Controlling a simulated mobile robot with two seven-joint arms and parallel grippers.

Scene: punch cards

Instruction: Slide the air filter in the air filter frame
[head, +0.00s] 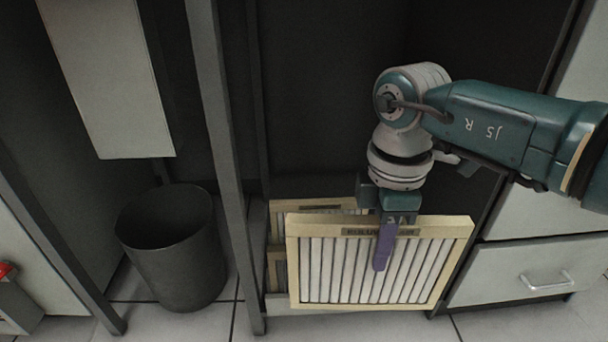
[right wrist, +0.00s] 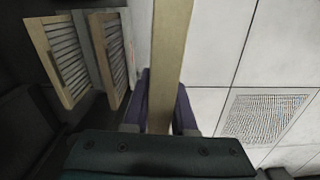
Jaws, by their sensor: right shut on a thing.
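The air filter (head: 462,240) has a cream frame, white pleats and a dark label strip along its top. My right gripper (head: 384,255) is shut on its top edge, with one purple finger across the front face. The filter hangs upright before a dark cabinet opening. In the right wrist view, the filter's edge (right wrist: 168,50) runs between the two purple fingers (right wrist: 160,110). Other cream-framed panels stand behind it (head: 300,205), partly hidden; they show at upper left in the right wrist view (right wrist: 65,65). I cannot tell which part is the air filter frame. My left gripper is out of view.
A dark waste bin (head: 172,250) stands on the tiled floor to the left. A grey metal post (head: 222,170) rises between the bin and the filter. A drawer cabinet (head: 530,270) stands close on the right. A floor grille (right wrist: 262,118) shows in the right wrist view.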

